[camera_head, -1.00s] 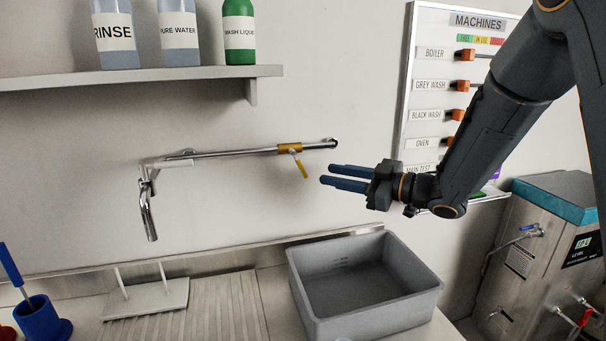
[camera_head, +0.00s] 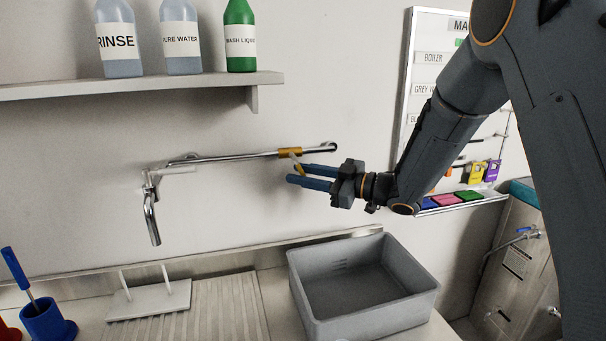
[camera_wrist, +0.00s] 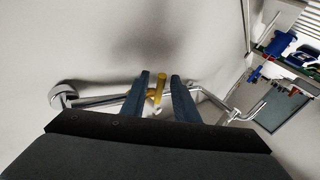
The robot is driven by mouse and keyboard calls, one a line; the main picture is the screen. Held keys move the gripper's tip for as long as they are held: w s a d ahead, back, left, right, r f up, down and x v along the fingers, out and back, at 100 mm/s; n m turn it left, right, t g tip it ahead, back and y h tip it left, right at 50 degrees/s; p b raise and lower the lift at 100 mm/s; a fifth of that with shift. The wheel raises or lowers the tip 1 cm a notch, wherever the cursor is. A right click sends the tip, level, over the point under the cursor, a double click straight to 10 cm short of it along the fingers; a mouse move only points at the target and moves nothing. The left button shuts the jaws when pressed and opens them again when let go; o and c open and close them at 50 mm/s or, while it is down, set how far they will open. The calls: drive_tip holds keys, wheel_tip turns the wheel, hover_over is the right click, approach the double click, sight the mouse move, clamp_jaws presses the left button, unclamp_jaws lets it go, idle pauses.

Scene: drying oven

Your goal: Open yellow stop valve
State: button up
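The yellow stop valve (camera_head: 290,152) sits on a chrome pipe (camera_head: 230,156) on the wall, and its yellow handle hangs down from it. My gripper (camera_head: 297,174) is at the handle, with its two blue fingers pointing left. In the wrist view the yellow handle (camera_wrist: 158,88) stands between the two fingertips (camera_wrist: 160,80), with a gap visible on each side. The fingers are open. In the head view the fingers partly hide the lower handle.
A grey basin (camera_head: 362,290) stands below on the counter. A shelf (camera_head: 140,85) with several bottles is above left. The chrome spout (camera_head: 151,215) hangs left of the valve. A machines board (camera_head: 427,75) is on the wall behind my arm.

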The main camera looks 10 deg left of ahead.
clamp_jaws()
idle(1.4)
